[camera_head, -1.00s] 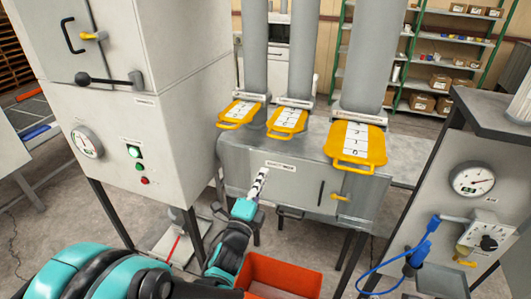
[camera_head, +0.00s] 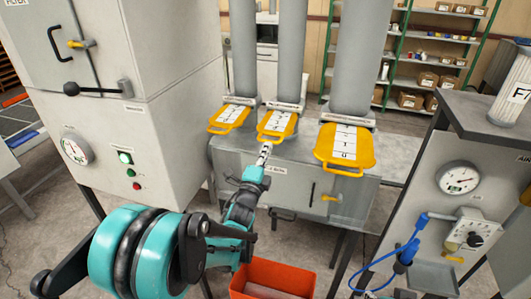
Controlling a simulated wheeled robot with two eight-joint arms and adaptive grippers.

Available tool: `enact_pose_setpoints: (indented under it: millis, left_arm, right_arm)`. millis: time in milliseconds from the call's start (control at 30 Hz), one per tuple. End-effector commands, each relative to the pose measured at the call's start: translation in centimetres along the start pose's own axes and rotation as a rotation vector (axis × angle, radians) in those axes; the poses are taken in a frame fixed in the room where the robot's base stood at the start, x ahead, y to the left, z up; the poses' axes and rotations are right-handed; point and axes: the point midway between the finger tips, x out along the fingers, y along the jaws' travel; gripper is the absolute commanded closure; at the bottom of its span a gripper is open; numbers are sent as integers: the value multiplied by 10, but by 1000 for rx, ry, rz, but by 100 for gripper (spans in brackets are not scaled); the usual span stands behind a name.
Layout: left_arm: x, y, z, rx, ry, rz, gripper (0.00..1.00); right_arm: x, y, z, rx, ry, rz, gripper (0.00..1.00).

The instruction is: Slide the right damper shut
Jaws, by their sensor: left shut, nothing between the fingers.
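The right damper (camera_head: 326,146) is a yellow slide plate with a numbered white strip and a looped front handle. It sticks out toward me from under the widest grey pipe (camera_head: 361,55). The middle damper (camera_head: 290,128) and the left damper (camera_head: 241,118) are smaller yellow plates, also sticking out of their pipe collars. My left gripper (camera_head: 264,151) is shut and empty. Its tips are just below the front handle of the middle damper, left of the right damper; I cannot tell whether they touch. My right gripper is not in view.
The dampers sit on a grey metal box (camera_head: 295,190) with a small yellow latch. An orange bin (camera_head: 275,278) stands below. A white cabinet (camera_head: 135,110) is at left, and a gauge panel (camera_head: 465,200) with a blue hose is at right.

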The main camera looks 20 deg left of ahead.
Motion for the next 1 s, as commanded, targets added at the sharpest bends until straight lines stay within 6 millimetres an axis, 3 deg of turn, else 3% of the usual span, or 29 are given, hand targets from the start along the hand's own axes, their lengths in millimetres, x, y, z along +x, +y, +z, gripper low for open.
enact_pose_setpoints:
  millis: [267, 600, 700, 1000]
  left_arm:
    - [9, 3, 0, -1, 0, 0, 100]
    - [96, 22, 0, -1, 0, 0, 100]
    - [114, 25, 0, -1, 0, 1, 100]
    - [126, 25, 0, 0, 0, 0, 100]
  right_arm:
    - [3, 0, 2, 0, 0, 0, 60]
    - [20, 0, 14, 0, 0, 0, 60]
    - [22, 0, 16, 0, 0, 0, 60]
    - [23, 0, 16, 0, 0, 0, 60]
